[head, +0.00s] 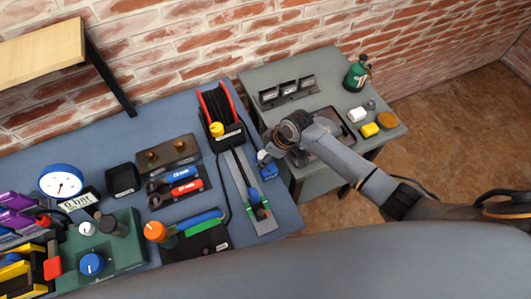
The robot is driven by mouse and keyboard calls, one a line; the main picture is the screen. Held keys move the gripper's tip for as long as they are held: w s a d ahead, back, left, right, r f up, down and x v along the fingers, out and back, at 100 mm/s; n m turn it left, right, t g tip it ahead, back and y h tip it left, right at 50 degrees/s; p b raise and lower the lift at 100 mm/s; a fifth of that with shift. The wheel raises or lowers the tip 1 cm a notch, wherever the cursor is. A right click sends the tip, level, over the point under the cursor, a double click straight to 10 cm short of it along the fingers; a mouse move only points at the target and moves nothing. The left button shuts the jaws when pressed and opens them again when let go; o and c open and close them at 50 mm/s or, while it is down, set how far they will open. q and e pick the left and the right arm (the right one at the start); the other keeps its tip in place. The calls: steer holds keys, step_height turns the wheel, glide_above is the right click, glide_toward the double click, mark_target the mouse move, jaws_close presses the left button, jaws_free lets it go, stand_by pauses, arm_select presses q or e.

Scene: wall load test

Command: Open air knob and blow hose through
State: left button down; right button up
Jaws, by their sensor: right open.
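A green box (120,245) at the lower left carries a blue knob (91,264), a small white knob (86,228) and a black knob (113,226). I cannot tell which is the air knob. A white-faced gauge with a blue rim (61,182) stands behind the box, near a label reading "0 bar" (78,200). Black hose (217,106) is wound on a red reel at the back of the bench. My right gripper (264,158) is open above the bench's right edge, close to a blue piece (269,172); contact is unclear. My left gripper is out of view.
A grey side table (295,70) holds a green bottle (357,72), a yellow block and a white block. A wooden shelf (40,50) juts out upper left.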

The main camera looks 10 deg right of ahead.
steer(key=c, duration=1.2)
steer(key=shift+n, duration=0.3)
steer(key=n+b, duration=0.1)
steer(key=n+g+b, duration=0.1)
steer(key=shift+w+d+f+n, duration=0.1)
steer(key=shift+f+n, duration=0.05)
steer(key=shift+n, duration=0.15)
steer(key=n+b, duration=0.1)
steer(key=n+g+b, duration=0.1)
steer(key=n+b, duration=0.1)
steer(key=shift+w+n+g+y+b, duration=0.1)
steer(key=shift+n+g+y+b, duration=0.2)
steer(key=n+g+b, duration=0.1)
steer(key=n+b, duration=0.1)
steer(key=n+g+b, duration=0.1)
steer(key=n+b, duration=0.2)
steer(key=shift+w, duration=0.15)
steer(key=n+g+h+b, duration=0.1)
steer(key=n+b, duration=0.1)
steer(key=n, duration=0.1)
steer(key=shift+n+b, duration=0.3)
steer(key=shift+n+g+h+b, duration=0.35)
steer(key=shift+n+b, duration=0.35)
steer(key=shift+n, duration=0.3)
